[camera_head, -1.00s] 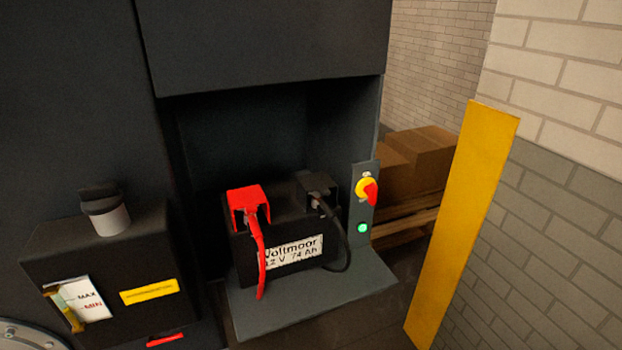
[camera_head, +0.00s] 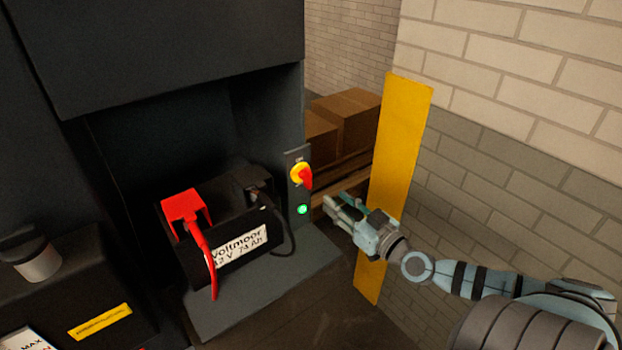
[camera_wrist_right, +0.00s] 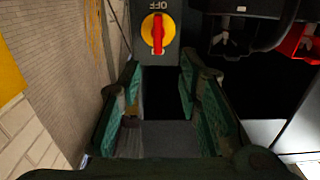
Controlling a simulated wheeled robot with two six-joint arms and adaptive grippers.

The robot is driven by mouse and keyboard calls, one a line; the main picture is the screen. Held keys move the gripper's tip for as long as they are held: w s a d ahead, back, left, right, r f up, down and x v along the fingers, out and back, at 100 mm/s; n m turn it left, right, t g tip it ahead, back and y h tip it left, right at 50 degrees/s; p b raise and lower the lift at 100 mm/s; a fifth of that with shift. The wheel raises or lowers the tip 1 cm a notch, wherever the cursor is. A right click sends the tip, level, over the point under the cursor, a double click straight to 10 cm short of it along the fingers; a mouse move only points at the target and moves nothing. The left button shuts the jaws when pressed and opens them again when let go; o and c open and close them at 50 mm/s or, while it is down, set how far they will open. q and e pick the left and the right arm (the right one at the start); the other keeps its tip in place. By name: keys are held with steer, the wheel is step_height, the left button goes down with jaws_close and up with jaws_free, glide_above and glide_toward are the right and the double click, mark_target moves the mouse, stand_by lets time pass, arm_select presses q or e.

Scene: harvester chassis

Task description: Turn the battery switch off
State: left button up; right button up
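The battery switch (camera_head: 302,175) is a red handle on a yellow round plate, on a narrow grey panel right of the battery. A green light (camera_head: 302,209) glows below it in the head view. In the right wrist view the switch (camera_wrist_right: 157,32) shows ahead of the fingers, its red handle in line with the panel's length, with "OFF" lettering at one end. My right gripper (camera_head: 338,207) is just right of the panel, apart from the switch. Its two fingers (camera_wrist_right: 162,92) are spread with nothing between them. My left gripper is not in view.
The black battery (camera_head: 230,265) with a red terminal cover (camera_head: 184,205) and cables sits on a grey shelf (camera_head: 300,280) left of the switch. A yellow post (camera_head: 398,140) stands close behind my right arm. Cardboard boxes (camera_head: 345,118) are behind the panel.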

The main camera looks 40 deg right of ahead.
mark_target(310, 179)
steer(key=w, duration=0.3)
steer(key=w+p, duration=0.1)
steer(key=w, duration=0.6)
steer(key=shift+w+d+f, duration=0.15)
steer(key=shift+w+d, duration=0.1)
steer(key=shift+d, duration=0.05)
steer(key=shift+w+a, duration=0.1)
steer(key=shift+w, duration=0.4)
steer(key=shift+s, duration=0.1)
jaws_close()
